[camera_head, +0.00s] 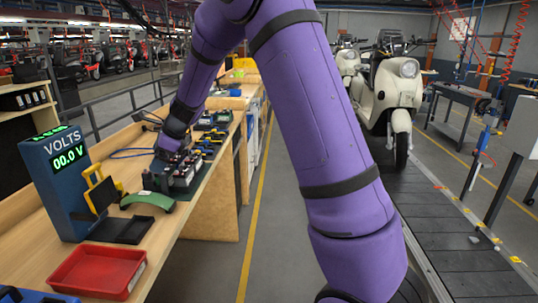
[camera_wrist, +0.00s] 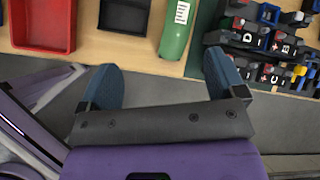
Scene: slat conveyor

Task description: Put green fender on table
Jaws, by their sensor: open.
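The green fender (camera_head: 148,200) lies on the wooden table (camera_head: 187,214), near its front edge. It is a curved green piece between a black tray and a group of batteries. In the wrist view the fender (camera_wrist: 175,35) has a white label and lies beyond the fingertips, nearer the right finger. My gripper (camera_wrist: 163,80) is open and empty, with its blue fingers spread wide at the table's edge. In the head view the gripper end is dark and hard to make out beside the batteries.
A red tray (camera_head: 96,272) and a black tray (camera_head: 122,230) lie left of the fender. Batteries (camera_wrist: 262,45) stand on a green mat to its right. A blue voltmeter (camera_head: 59,180) stands behind. Cream scooters (camera_head: 398,85) stand on the slat conveyor (camera_head: 440,225) at right.

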